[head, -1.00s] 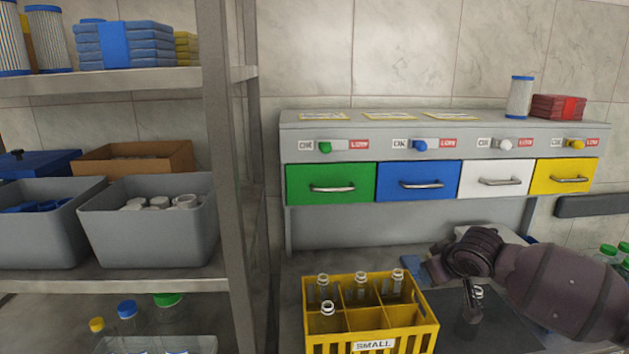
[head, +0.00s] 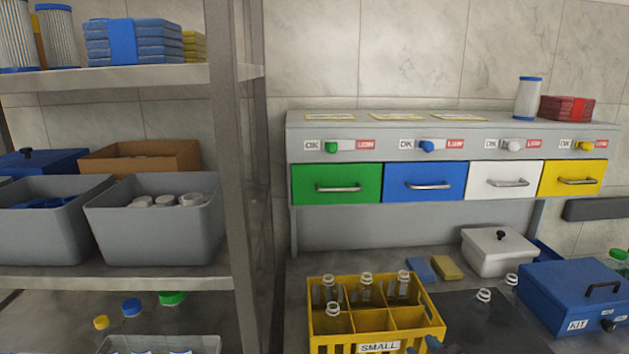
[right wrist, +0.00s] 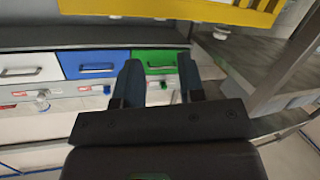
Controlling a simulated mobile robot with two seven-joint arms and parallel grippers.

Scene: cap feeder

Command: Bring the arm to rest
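My right gripper (right wrist: 160,78) shows in the right wrist view with its two fingers apart and nothing between them. The cap feeder's drawer fronts are seen behind the fingers, upside down. In the head view only a small bluish fingertip-like part (head: 432,344) shows at the bottom, by the right front corner of the yellow crate (head: 376,334). The rest of the right arm is out of that view. My left gripper is in neither view.
The crate holds several clear bottles (head: 366,290). Uncapped bottles (head: 484,312) stand on the dark mat beside a blue kit box (head: 572,296). A white lidded box (head: 498,252) and sponges (head: 447,268) lie behind. A shelf rack (head: 238,180) stands at left.

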